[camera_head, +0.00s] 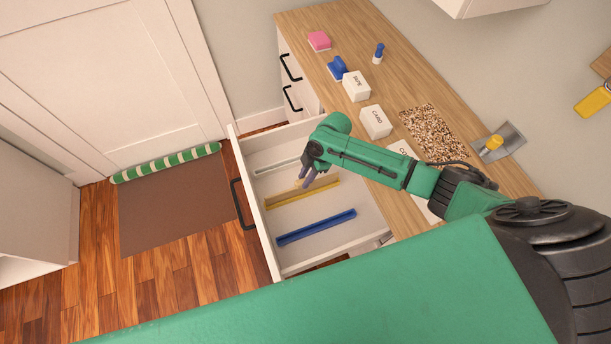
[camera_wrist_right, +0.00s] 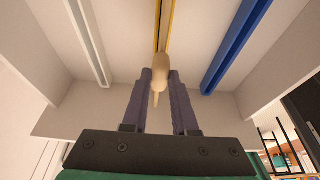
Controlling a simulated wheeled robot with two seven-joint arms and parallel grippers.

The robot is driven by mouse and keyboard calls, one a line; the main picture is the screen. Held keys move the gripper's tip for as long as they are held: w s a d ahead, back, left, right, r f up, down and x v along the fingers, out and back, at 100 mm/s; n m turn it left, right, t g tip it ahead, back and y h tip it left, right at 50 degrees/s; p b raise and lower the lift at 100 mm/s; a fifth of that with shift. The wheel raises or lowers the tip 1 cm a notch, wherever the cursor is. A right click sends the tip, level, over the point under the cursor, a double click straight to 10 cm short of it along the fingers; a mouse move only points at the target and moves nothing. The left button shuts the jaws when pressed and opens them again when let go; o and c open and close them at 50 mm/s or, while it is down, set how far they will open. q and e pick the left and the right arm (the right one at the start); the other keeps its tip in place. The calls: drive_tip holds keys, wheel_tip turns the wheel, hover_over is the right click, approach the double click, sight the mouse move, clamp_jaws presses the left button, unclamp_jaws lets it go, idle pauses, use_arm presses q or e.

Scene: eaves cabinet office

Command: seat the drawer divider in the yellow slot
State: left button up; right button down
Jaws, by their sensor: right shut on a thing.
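The open white drawer (camera_head: 262,155) holds three slotted strips: a pale grey one (camera_head: 277,166), the yellow slot (camera_head: 284,202) in the middle and a blue one (camera_head: 316,227). My right gripper (camera_head: 307,178) reaches down into the drawer, shut on the beige drawer divider (camera_head: 323,184), which lines up closely with the yellow slot. In the right wrist view the divider (camera_wrist_right: 159,80) is seen end-on between the fingers, with the yellow slot (camera_wrist_right: 166,25) beyond it. I cannot tell whether its lower edge is inside the slot. My left gripper is not in view.
The wooden desktop (camera_head: 350,30) beside the drawer carries white labelled blocks (camera_head: 375,122), a blue stapler-like item (camera_head: 337,68), a pink block (camera_head: 319,41) and a speckled mat (camera_head: 433,134). A brown floor mat (camera_head: 175,205) lies left of the drawer. My green arm hides the lower foreground.

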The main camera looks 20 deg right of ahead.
drive_tip(key=shift+f, duration=0.4)
drive_tip(key=c, duration=0.6)
unclamp_jaws()
drive_tip(key=shift+r, duration=0.1)
drive_tip(key=v, duration=1.4)
drive_tip(key=shift+d+r+b, duration=0.1)
drive_tip(key=shift+r+b, duration=0.15)
drive_tip(key=shift+b, duration=0.1)
drive_tip(key=shift+f, duration=0.1)
